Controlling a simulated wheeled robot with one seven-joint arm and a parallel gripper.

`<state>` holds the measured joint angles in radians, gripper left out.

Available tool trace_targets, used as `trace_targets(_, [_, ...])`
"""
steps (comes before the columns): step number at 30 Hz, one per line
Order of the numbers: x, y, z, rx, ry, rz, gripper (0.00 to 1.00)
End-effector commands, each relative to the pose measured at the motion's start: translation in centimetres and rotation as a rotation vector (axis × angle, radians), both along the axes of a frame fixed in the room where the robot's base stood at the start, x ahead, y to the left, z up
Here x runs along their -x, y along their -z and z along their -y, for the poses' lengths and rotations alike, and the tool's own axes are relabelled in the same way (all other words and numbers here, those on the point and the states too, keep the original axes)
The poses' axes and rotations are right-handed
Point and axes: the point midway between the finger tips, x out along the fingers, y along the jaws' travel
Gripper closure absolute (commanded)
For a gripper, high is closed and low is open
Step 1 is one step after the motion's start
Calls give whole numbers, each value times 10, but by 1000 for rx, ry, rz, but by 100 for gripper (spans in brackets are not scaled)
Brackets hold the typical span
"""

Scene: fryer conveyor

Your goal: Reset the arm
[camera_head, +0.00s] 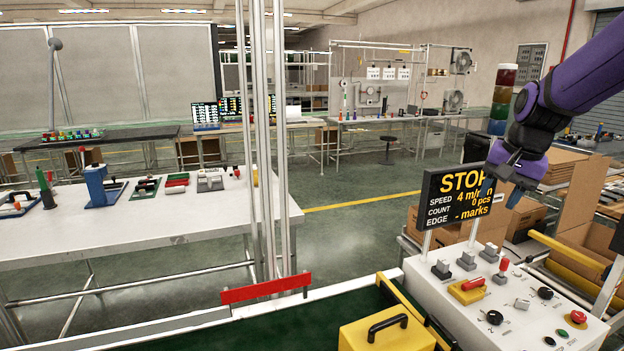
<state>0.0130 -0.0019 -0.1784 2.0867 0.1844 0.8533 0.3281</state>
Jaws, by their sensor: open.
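My arm, purple with black joints, reaches in from the right edge of the head view. My gripper (502,190) hangs at its end, pointing down and left, with its fingers apart and nothing seen between them. It is in front of the right part of the black display (455,197), which reads STOP, and above the white control panel (500,300). Whether it touches the display cannot be told.
The control panel carries several switches, a red-handled lever (503,265) and a red button (578,317). A yellow box with a black handle (388,332) stands at the front. Cardboard boxes (520,218) lie behind the panel. A white workbench (180,222) with tools stands left.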

Motion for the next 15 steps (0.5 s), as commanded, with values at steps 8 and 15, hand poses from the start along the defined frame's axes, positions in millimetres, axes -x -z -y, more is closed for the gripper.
trace_targets(8, [83,-39,-29,60,-188,89,55])
trace_targets(15, [154,-52,-48,137,-344,160,55])
